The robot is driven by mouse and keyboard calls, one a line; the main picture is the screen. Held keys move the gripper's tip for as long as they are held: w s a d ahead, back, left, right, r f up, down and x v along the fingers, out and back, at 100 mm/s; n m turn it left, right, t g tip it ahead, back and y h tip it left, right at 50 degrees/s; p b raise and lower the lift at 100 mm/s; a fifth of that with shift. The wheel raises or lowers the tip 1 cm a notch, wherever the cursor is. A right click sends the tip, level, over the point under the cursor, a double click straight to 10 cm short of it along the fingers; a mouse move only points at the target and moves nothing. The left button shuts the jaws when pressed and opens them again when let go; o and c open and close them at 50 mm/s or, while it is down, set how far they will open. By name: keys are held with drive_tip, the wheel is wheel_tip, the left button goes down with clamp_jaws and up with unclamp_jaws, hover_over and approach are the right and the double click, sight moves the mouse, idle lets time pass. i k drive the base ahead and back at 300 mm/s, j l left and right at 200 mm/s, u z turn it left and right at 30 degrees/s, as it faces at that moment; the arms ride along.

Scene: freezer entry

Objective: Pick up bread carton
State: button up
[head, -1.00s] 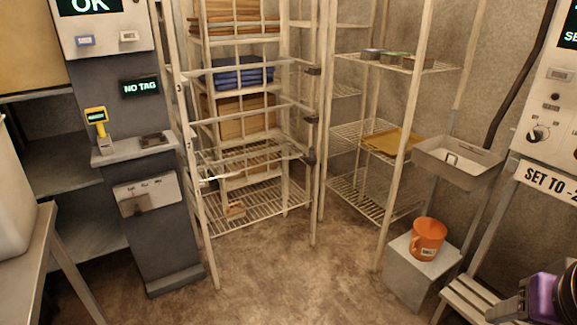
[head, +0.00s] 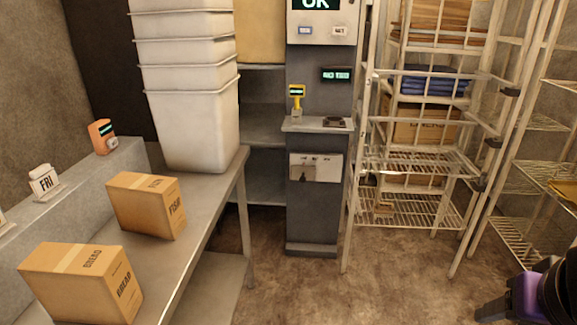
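The bread carton (head: 82,284) is a brown cardboard box with tape on top and "BREAD" printed on it. It sits on the metal table at the lower left of the head view. A similar carton marked "FISH" (head: 147,206) sits behind it on the same table, apart from it. A purple and black part of my arm shows at the lower right corner, far from the cartons. My gripper's fingers cannot be made out.
The metal table (head: 208,218) holds a tall stack of white bins (head: 192,128) at its far end. A grey ledge along the wall carries an orange device (head: 102,137) and a "FRI" sign (head: 44,182). A grey kiosk (head: 314,215) and wire cage (head: 410,208) stand beyond clear floor.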

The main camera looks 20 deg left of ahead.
sight(85, 283)
drive_tip(key=j+u, duration=0.1)
drive_tip(key=u, duration=0.4)
drive_tip(key=j+u, duration=0.1)
drive_tip(key=u, duration=0.35)
drive_tip(key=j+u, duration=0.1)
drive_tip(key=u, duration=0.4)
drive_tip(key=i+j+u, duration=0.1)
drive_tip(key=u, duration=0.4)
drive_tip(key=j+u, duration=0.1)
drive_tip(key=u, duration=0.35)
